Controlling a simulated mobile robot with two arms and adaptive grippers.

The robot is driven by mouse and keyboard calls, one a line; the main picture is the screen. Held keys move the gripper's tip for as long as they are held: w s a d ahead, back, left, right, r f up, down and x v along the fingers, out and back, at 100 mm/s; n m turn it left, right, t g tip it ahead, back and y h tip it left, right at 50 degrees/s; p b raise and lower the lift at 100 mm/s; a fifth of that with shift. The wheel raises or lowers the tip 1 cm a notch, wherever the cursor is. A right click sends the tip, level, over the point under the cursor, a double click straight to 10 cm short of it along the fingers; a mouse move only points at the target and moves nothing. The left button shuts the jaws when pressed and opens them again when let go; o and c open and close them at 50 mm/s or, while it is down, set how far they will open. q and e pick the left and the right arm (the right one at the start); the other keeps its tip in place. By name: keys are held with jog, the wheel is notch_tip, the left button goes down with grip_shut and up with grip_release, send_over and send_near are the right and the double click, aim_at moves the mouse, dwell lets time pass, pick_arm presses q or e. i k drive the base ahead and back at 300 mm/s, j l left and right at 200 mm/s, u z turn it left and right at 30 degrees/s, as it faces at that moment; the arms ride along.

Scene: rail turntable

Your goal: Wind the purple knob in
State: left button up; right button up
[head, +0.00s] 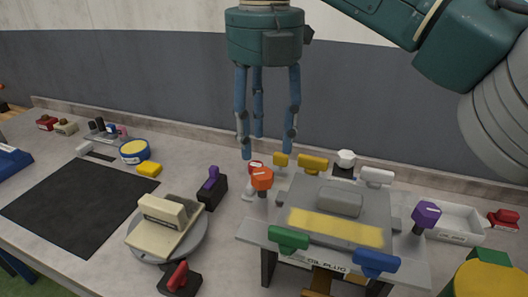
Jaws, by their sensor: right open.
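A purple knob (426,213) stands upright at the right edge of a grey fixture (384,206) on the bench. A second purple piece, a lever (211,176) on a black block, stands left of the fixture. My right gripper (267,148) hangs fingers down in front of the back wall, open and empty. Its blue fingertips are over the area of the orange knob (262,178), well left of the purple knob, touching neither as far as I can tell. My left gripper is not in view.
Yellow (312,163), white (377,176), green (288,237) and blue (375,262) clamps ring the fixture. A round turntable (198,245) carries a cream block. A white tray (456,238) sits at the right. The black mat (80,205) at left is bare.

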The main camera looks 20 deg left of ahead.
aim_at(426, 214)
jog(key=k, duration=2)
